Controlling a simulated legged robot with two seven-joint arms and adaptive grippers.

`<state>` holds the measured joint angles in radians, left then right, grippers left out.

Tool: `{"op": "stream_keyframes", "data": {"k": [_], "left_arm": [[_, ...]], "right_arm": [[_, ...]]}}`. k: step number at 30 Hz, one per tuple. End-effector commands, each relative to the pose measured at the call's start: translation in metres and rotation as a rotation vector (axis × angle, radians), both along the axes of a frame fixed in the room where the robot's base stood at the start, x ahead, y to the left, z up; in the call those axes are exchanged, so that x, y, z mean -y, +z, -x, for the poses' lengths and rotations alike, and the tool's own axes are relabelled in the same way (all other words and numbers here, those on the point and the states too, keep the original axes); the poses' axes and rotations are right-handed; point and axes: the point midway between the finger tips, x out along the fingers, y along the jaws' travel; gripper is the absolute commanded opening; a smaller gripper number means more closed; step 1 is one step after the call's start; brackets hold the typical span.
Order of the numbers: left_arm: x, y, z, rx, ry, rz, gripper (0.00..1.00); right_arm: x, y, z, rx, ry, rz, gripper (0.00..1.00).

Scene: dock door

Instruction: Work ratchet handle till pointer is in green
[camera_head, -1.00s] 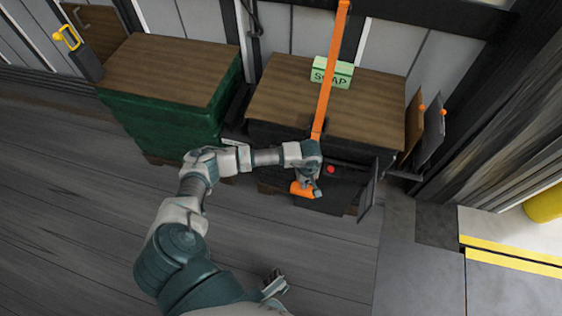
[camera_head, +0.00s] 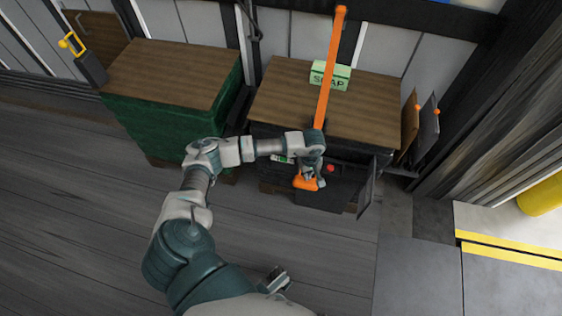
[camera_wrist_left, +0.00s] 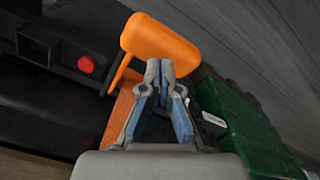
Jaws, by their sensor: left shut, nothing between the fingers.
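The orange ratchet handle (camera_head: 306,184) is low on the front of the dark, strapped load, below the orange strap (camera_head: 327,85). In the left wrist view, the broad orange handle (camera_wrist_left: 160,42) lies just beyond my fingertips. My left gripper (camera_head: 313,174) is shut with nothing between its fingers; in the wrist view its tips (camera_wrist_left: 160,66) are close to the handle's lower edge, and I cannot tell if they touch. A small white and green patch (camera_head: 282,158) shows beside my wrist; no pointer can be made out. My right gripper (camera_head: 275,280) is small at the bottom, its jaws unclear.
A red button (camera_head: 330,168) sits on a dark box right of the handle, with an open dark flap (camera_head: 367,189) beside it. A green-wrapped load (camera_head: 165,115) stands left. A green SNAP box (camera_head: 330,75) rests on top. Floor in front is clear.

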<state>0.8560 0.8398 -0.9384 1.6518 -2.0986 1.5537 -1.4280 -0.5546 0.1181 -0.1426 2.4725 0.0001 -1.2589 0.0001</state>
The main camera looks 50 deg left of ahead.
Motion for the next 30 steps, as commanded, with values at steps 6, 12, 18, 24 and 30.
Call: {"op": "stream_keyframes", "data": {"k": [6, 12, 18, 24, 30], "left_arm": [[0.000, 0.000, 0.000, 0.000, 0.000, 0.000, 0.00], [0.000, 0.000, 0.000, 0.001, 0.000, 0.000, 0.00], [0.000, -0.005, 0.000, 0.000, 0.000, 0.000, 0.00], [0.000, -0.018, 0.000, -0.001, 0.000, 0.000, 0.00], [0.000, -0.030, 0.001, -0.002, 0.000, 0.000, 0.00]], "right_arm": [[0.000, 0.000, 0.000, 0.000, 0.000, 0.000, 0.00], [0.000, 0.000, 0.000, 0.000, 0.000, 0.000, 0.00], [0.000, -0.004, 0.001, -0.004, 0.000, 0.000, 0.00], [0.000, -0.015, 0.003, -0.013, 0.000, 0.000, 0.00], [0.000, -0.024, 0.005, -0.023, 0.000, 0.000, 0.00]]}}
